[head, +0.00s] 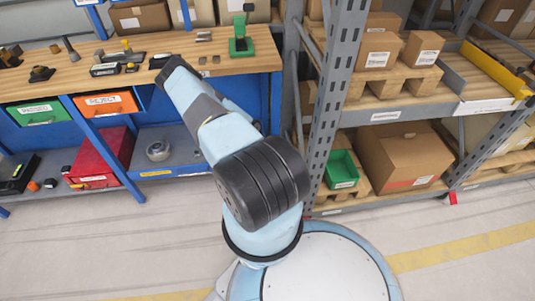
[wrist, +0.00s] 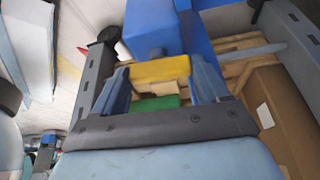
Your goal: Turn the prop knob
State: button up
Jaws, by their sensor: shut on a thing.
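In the wrist view my gripper (wrist: 160,66) has its two blue-grey fingers on either side of a yellow block-like piece (wrist: 162,72) and is shut on it. I cannot tell whether this piece is the prop knob. A large blue body (wrist: 150,25) stands right behind it, and a green piece (wrist: 157,103) shows below it between the fingers. In the head view my arm reaches up and left toward the wooden-topped workbench, and my fingers are hidden there. No knob can be made out for certain in the head view.
The workbench (head: 240,60) carries small tools and a green stand (head: 241,38). Below are a green drawer (head: 38,112), an orange drawer (head: 105,103) and a red box (head: 100,160). A grey shelf rack (head: 335,80) with cartons stands close to my arm's right. Floor is clear at lower left.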

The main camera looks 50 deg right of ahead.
jog(key=shift+o, duration=0.2)
jog(key=shift+s+d+m+g+y, duration=0.2)
jog(key=shift+m+g+y, duration=0.1)
jog(key=shift+m, duration=0.7)
jog(key=shift+s+d+m, duration=0.1)
jog(key=shift+m, duration=0.2)
jog(key=shift+s, duration=0.2)
jog(key=o, duration=1)
jog(key=shift+r, duration=0.15)
jog(key=shift+w+a+f+v, duration=0.1)
jog(key=shift+w+v, duration=0.15)
jog(key=shift+v, duration=1.15)
jog(key=shift+w+a+f+v, duration=0.15)
jog(key=shift+w+v, duration=0.1)
jog(key=shift+v, duration=1.15)
jog(key=shift+w+a+f+v, duration=0.1)
jog(key=shift+w+v, duration=0.15)
jog(key=shift+v, duration=1.15)
